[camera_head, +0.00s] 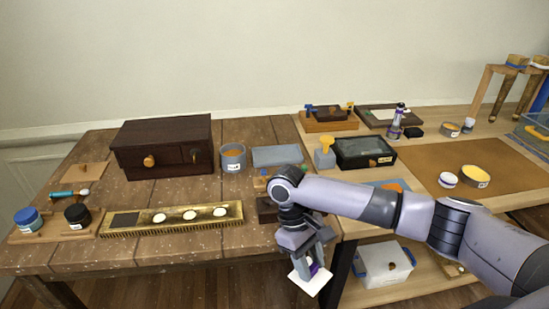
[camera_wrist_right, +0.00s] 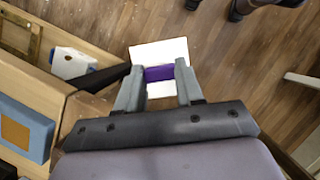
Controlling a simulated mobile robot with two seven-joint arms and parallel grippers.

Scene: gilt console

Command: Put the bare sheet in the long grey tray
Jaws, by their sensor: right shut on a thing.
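My right gripper (camera_head: 312,265) is at the front, in front of the tables' front edges. It is shut on a white square sheet (camera_head: 312,283) with a purple part between the fingers. In the right wrist view the white sheet (camera_wrist_right: 160,53) extends beyond the fingertips, and the purple part (camera_wrist_right: 159,73) spans between the fingers of the gripper (camera_wrist_right: 160,80). A flat grey tray (camera_head: 277,155) lies on the dark wood table, right of the grey round tub, and is well behind the gripper. My left gripper is not in view.
A dark drawer box (camera_head: 163,148), a grey tub (camera_head: 233,160) and a gilt strip with white discs (camera_head: 172,219) stand on the dark table. A black tray (camera_head: 364,152) is right of the grey tray. A white bin (camera_head: 384,264) sits on the shelf below.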

